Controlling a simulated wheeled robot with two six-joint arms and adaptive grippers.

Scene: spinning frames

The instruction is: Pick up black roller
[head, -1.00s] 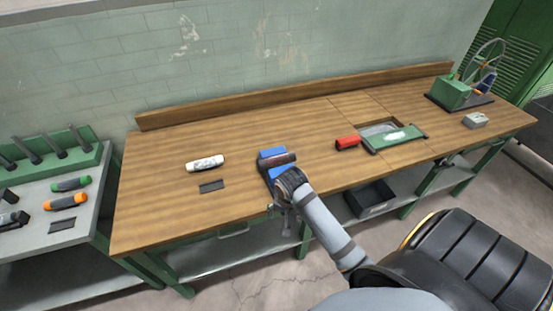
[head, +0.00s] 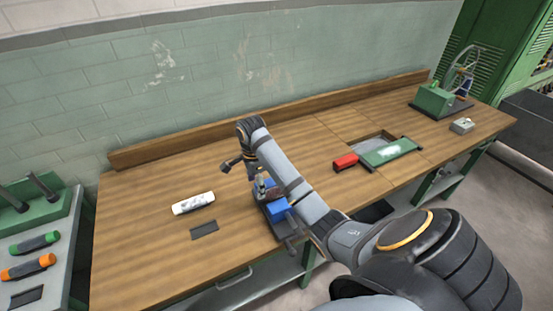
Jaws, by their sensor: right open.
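No loose black roller shows clearly. Dark cylindrical pieces (head: 43,187) stand tilted in a green rack (head: 35,218) on the side table at the left. My right arm reaches over the workbench from the lower right and bends down at the wrist. My right gripper (head: 241,169) is open, its dark fingers above the bench, behind a blue block on a dark stand (head: 278,208). My forearm partly covers this stand, and the brown-topped roller seen there earlier is hidden. I cannot tell whether the gripper touches anything. My left gripper is not in view.
The wooden bench (head: 140,225) holds a white cylinder (head: 193,203), a dark flat plate (head: 204,229), a red block (head: 345,162), a green panel (head: 390,152) and a green machine with a wheel (head: 436,98). Green (head: 35,242) and orange (head: 28,267) rollers lie at left.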

